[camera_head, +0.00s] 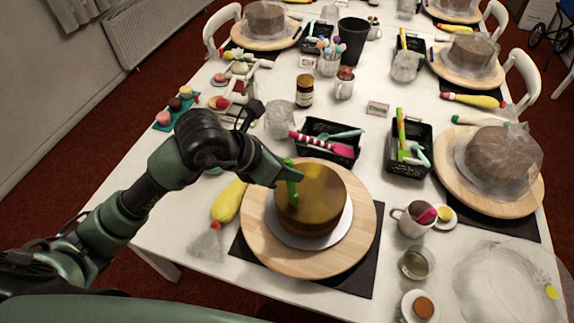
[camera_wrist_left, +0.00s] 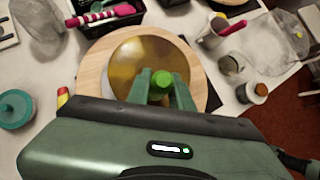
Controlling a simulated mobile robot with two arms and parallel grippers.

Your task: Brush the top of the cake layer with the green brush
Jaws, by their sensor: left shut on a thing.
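The cake layer (camera_head: 318,205) is round and brown with a shiny golden top. It sits on a white board (camera_head: 345,222) on a round wooden turntable (camera_head: 352,255), and also shows in the left wrist view (camera_wrist_left: 135,60). My left gripper (camera_head: 290,174) is shut on the green brush (camera_head: 292,192) over the left part of the cake. The brush points down at the cake top; I cannot tell whether its tip touches. In the left wrist view the brush's end (camera_wrist_left: 162,79) shows between the fingers, its lower part hidden. My right gripper is not in view.
A yellow piping bag (camera_head: 229,203) lies left of the turntable. Black crates of tools (camera_head: 345,160) (camera_head: 425,140) stand behind it. A mug (camera_head: 411,222), a glass (camera_head: 413,263) and a small dish (camera_head: 417,306) stand to the right. Another wrapped cake (camera_head: 498,152) stands at the right.

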